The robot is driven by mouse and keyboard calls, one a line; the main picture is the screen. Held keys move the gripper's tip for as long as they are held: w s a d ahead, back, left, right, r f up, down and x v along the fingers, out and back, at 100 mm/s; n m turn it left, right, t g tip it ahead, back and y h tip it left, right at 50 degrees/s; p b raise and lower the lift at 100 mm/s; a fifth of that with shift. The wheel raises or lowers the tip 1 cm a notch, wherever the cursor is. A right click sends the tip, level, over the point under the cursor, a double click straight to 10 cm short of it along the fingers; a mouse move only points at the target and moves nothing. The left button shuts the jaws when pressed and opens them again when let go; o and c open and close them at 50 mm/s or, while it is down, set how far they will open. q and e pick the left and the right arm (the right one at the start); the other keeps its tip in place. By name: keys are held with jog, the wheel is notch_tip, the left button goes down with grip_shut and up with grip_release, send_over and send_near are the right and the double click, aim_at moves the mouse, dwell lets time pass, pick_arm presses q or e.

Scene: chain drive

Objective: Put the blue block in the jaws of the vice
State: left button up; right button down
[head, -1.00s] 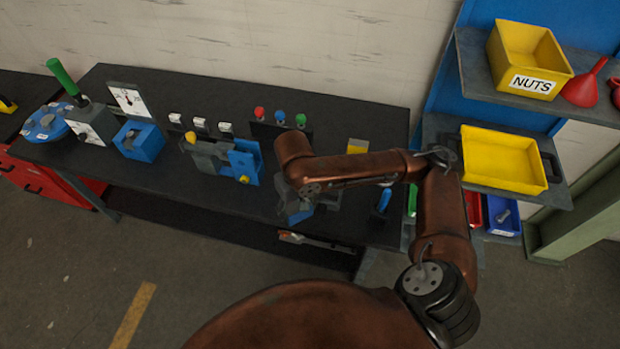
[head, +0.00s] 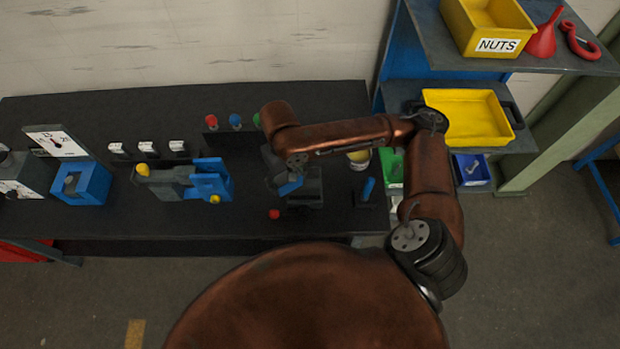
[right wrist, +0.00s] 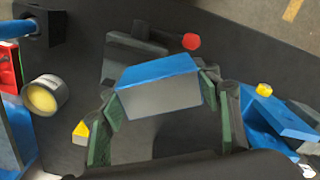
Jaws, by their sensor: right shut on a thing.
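The blue block (head: 290,187) is in my right gripper (head: 284,182), over the right part of the bench. In the right wrist view the block (right wrist: 157,72) shows a blue top and a grey face, held between the green-padded fingers of the right gripper (right wrist: 160,92). The blue and grey device with yellow knobs, which looks like the vice (head: 210,180), stands to the left of the held block, apart from it. Part of it shows at the right edge of the wrist view (right wrist: 285,128). My left gripper is not in view.
A dark grey fixture (head: 306,190) stands close by the held block, with a red knob (head: 274,214). A blue holder (head: 368,188) is to the right, a blue box (head: 80,183) to the left. Red, blue and green knobs (head: 235,120) stand behind. Yellow bins (head: 468,118) sit on shelves.

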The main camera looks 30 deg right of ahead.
jog(key=s+r+m+p, duration=0.1)
jog(key=p, duration=0.1)
jog(key=shift+s+r+p, duration=0.1)
jog(key=shift+r+p, duration=0.05)
jog(key=shift+p, duration=0.15)
jog(key=s+a+r+m+p, duration=0.2)
jog(key=s+m+p, duration=0.4)
jog(key=p, duration=0.4)
jog(key=shift+n, duration=0.4)
jog(key=w+d+f, duration=0.1)
jog(key=w+d, duration=0.1)
jog(key=w+d+f, duration=0.3)
jog(key=d, duration=0.1)
jog(key=shift+w+d+f, duration=0.1)
jog(key=shift+w+f, duration=0.05)
jog(key=shift+w, duration=0.25)
send_over(304, 186)
jog(key=f, duration=0.4)
jog(key=shift+s+a+f+p, duration=0.25)
jog(key=shift+s+p, duration=0.05)
jog(key=shift+p, duration=0.1)
jog(key=shift+w+d+f, duration=0.3)
jog(key=shift+w+f, duration=0.1)
jog(key=shift+f, duration=0.2)
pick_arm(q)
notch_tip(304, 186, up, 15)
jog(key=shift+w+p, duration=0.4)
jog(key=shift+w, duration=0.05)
pick_arm(e)
jog(key=shift+f, duration=1.55)
